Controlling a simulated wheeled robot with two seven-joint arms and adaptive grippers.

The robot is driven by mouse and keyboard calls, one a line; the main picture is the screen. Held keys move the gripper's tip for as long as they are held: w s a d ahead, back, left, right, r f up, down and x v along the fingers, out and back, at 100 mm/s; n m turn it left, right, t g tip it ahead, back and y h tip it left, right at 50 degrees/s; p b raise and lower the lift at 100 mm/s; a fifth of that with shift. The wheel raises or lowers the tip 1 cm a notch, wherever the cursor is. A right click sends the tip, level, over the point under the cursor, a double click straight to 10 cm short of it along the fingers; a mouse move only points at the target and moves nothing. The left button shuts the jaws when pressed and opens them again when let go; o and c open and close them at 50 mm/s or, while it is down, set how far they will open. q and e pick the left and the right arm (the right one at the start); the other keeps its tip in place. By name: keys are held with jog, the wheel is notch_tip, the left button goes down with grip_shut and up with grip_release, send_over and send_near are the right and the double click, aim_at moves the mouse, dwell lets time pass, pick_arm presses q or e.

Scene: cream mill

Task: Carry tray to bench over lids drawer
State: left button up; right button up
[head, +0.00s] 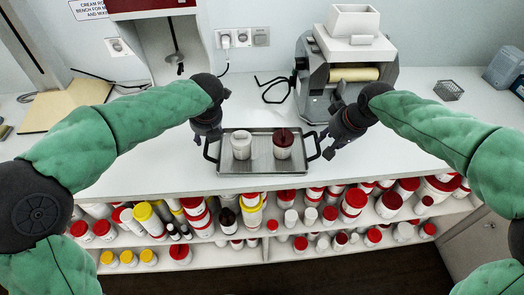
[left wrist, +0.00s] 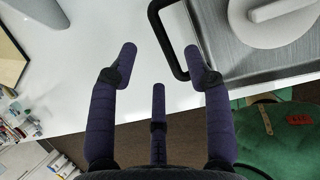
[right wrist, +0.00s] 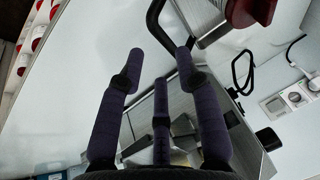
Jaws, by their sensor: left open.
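The grey metal tray (head: 262,167) lies on the white bench, with a dark handle at each end. A white-lidded jar (head: 241,150) and a dark-red-lidded jar (head: 283,150) stand upright on it. My left gripper (head: 208,136) is at the tray's left handle; in the left wrist view its fingers are apart, with the black handle (left wrist: 166,42) showing between the fingertips. My right gripper (head: 330,146) is by the right handle; in the right wrist view its fingers are apart near that handle (right wrist: 153,22). Contact with either handle cannot be told. I cannot make out a lids drawer.
A roller mill (head: 345,60) stands behind the tray to the right, and a red-topped machine (head: 160,45) behind to the left. Shelves (head: 265,235) under the bench front hold many jars. Bare bench (head: 430,125) lies to the right. A small wire basket (head: 448,90) stands there.

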aim_at(319, 147)
pick_arm(q)
jog(key=x, duration=0.8)
jog(key=shift+w, duration=0.1)
pick_arm(e)
jog(key=x, duration=0.8)
pick_arm(q)
jog(key=c, duration=0.8)
pick_arm(e)
grip_shut()
pick_arm(q)
grip_shut()
jog(key=shift+r, duration=0.1)
